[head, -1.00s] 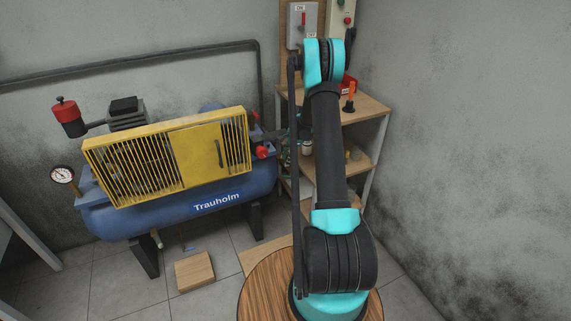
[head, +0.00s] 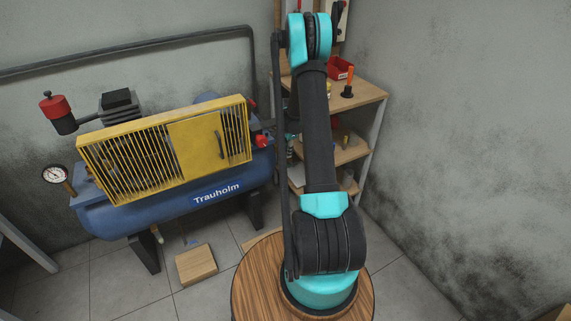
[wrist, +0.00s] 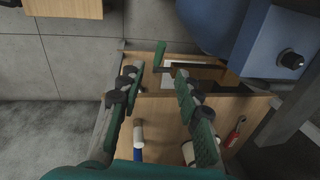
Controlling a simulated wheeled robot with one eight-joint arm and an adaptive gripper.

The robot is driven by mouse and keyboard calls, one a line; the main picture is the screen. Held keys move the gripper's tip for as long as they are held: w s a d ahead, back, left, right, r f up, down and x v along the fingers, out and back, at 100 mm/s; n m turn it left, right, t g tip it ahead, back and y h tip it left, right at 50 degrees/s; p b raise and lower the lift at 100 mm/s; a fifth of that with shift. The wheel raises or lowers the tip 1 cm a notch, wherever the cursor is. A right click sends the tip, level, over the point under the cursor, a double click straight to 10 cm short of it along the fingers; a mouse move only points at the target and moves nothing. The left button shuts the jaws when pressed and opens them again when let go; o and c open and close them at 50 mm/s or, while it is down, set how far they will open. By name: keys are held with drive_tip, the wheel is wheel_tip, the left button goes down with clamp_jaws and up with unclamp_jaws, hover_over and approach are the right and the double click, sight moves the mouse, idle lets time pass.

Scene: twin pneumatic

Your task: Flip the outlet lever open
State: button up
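In the wrist view my gripper (wrist: 157,76) is open, its two dark green fingers spread with nothing between the tips. A small green upright piece (wrist: 160,54), which may be the outlet lever, shows just beyond the fingertips. A thin dark bar (wrist: 205,68) runs beside it toward the blue tank (wrist: 208,22). I cannot tell whether the right finger touches the bar. In the head view the blue compressor (head: 150,208) stands left of my arm, with a red knob (head: 261,141) at its right end. My arm hides the gripper and the outlet there.
A wooden shelf (head: 368,93) stands behind my arm, with a red bin (head: 341,68) and an orange-handled tool (head: 349,82) on top. Below the gripper, the wrist view shows shelf boards (wrist: 165,112) and small items. A wooden block (head: 196,265) lies on the floor.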

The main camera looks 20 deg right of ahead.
drive_tip(key=f, duration=0.3)
drive_tip(key=w+f, duration=0.1)
drive_tip(key=f, duration=0.5)
drive_tip(key=shift+w+f, duration=0.3)
drive_tip(key=shift+f, duration=0.1)
clamp_jaws()
